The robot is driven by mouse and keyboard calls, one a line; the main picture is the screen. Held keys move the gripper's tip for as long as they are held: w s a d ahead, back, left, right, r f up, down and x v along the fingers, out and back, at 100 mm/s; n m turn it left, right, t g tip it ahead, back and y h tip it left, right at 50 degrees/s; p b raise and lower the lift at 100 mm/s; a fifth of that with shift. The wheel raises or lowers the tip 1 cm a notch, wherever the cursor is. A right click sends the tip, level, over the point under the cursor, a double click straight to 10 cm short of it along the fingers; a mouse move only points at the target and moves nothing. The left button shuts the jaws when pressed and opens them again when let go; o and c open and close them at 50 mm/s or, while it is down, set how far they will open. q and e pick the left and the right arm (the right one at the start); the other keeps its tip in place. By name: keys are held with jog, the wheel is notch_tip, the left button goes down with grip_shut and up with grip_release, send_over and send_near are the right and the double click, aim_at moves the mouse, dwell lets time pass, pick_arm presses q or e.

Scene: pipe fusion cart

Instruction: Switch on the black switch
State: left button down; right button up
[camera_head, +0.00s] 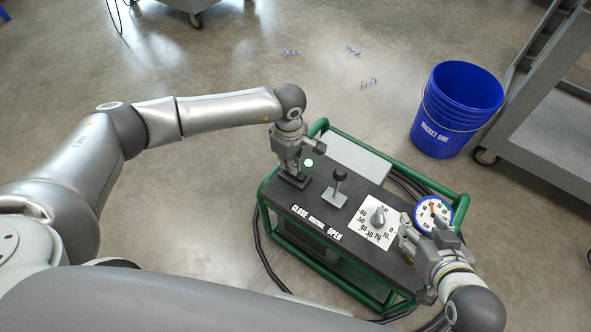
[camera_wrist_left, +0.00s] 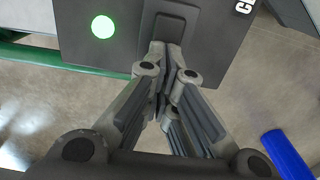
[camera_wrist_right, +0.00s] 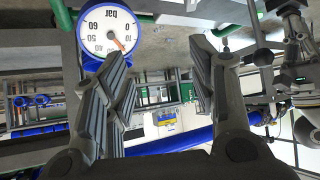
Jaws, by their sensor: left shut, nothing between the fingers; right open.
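The black switch (camera_wrist_left: 172,22) is a dark rectangular piece on the cart's dark panel. In the left wrist view the tips of my left gripper (camera_wrist_left: 168,58) lie at its near end; whether they touch it I cannot tell. In the head view my left gripper (camera_head: 294,172) points down over the switch area and partly hides it. Its fingers are shut with nothing between them. A round green light (camera_head: 309,163) glows beside it and also shows in the left wrist view (camera_wrist_left: 103,27). My right gripper (camera_head: 428,230) is open and empty near the gauge.
The green-framed cart (camera_head: 265,215) also carries a black-knobbed lever (camera_head: 340,180), a silver dial knob (camera_head: 379,216) on a white scale, and a blue-rimmed gauge (camera_head: 434,211). A blue bucket (camera_head: 455,110) and a grey trolley (camera_head: 550,130) stand to the right. Cables lie around the cart.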

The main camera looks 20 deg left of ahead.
pick_arm(q)
jog(key=shift+r+p, duration=0.45)
jog(key=shift+r, duration=0.1)
jog(key=shift+r+p, duration=0.4)
jog(key=shift+r, duration=0.2)
jog(key=shift+r+p, duration=0.7)
jog(key=shift+r, duration=0.65)
jog(key=shift+r+p, duration=0.8)
jog(key=shift+r, duration=0.15)
pick_arm(e)
jog(key=s+d+f+g+h, duration=0.1)
jog(key=s+g, duration=0.2)
jog(key=s, duration=0.2)
jog(key=s+d+f+g, duration=0.2)
jog(key=s+g, duration=0.1)
jog(key=s, duration=0.3)
jog(key=shift+d+f+h, duration=0.3)
jog(key=shift+h, duration=0.1)
